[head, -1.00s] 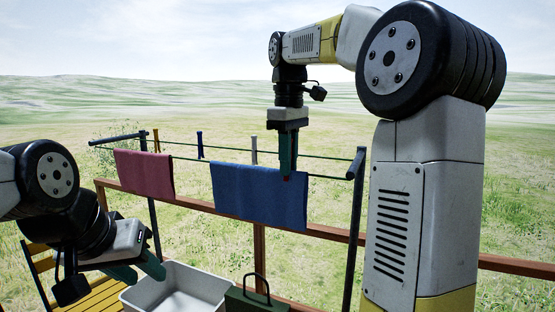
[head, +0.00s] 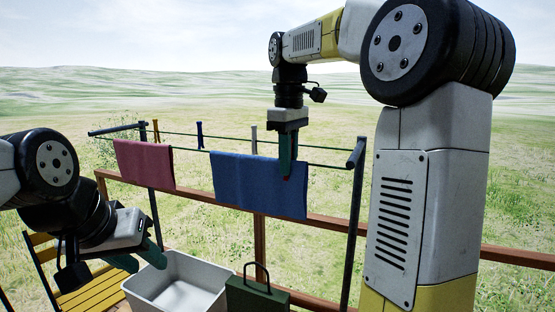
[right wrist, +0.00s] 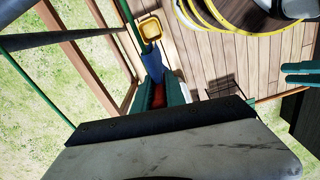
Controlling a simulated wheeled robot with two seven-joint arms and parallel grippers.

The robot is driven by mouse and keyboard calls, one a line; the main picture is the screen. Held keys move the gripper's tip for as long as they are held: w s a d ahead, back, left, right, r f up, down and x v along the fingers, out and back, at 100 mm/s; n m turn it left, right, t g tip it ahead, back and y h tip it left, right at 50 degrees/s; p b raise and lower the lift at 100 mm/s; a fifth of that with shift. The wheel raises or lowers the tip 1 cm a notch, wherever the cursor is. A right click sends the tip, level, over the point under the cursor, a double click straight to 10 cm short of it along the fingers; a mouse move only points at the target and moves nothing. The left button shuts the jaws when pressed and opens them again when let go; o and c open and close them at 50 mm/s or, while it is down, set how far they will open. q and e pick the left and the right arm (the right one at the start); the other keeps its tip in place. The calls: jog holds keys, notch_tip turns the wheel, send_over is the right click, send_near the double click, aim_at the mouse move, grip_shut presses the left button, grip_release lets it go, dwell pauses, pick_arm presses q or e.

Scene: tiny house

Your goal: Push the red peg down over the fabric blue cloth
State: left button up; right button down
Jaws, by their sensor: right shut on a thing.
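The blue cloth (head: 250,187) hangs over the front line of the drying rack. My right gripper (head: 287,172) points down at the cloth's top edge, near its right end. It is shut on the red peg, of which a small red bit (head: 287,178) shows below the fingertips. The fingers hide how far the peg is over the cloth. My left gripper (head: 140,257) is open and empty, low at the left.
A pink cloth (head: 145,163) hangs further left on the line. A white basin (head: 178,285) and green box (head: 255,295) are below. A wooden railing (head: 325,227) runs behind.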

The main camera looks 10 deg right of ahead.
jog(key=c, duration=1.3)
grip_release()
notch_tip(320, 180, up, 8)
jog(key=shift+f, duration=0.1)
